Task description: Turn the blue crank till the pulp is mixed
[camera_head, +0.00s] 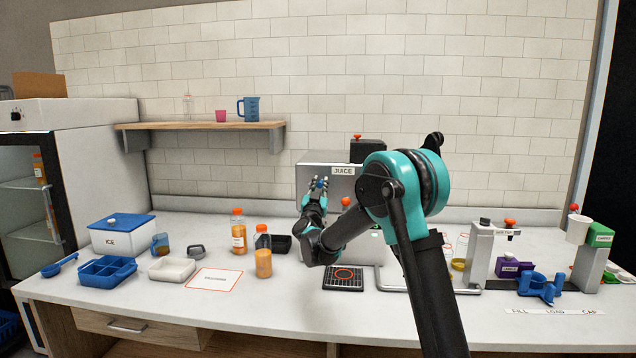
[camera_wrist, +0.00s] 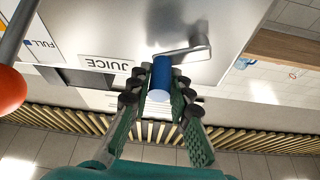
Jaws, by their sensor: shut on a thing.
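My gripper (camera_head: 317,190) is raised in front of the grey juicer (camera_head: 309,171), which bears a JUICE label. In the wrist view my gripper (camera_wrist: 162,105) is shut on the blue crank handle (camera_wrist: 160,76), with a finger on each side of it. The metal crank arm (camera_wrist: 185,54) runs from the handle to the juicer's face. In the head view only a small blue spot of the handle shows between the fingers. My arm hides much of the juicer's right and lower front. The pulp cannot be seen.
Two orange juice bottles (camera_head: 238,231) stand left of the juicer. A black drip grate (camera_head: 344,277) lies in front of it. An ICE box (camera_head: 123,236), blue tray (camera_head: 106,270) and white tray (camera_head: 172,270) stand at left. A purple box (camera_head: 514,265) and blue holder (camera_head: 541,287) stand at right.

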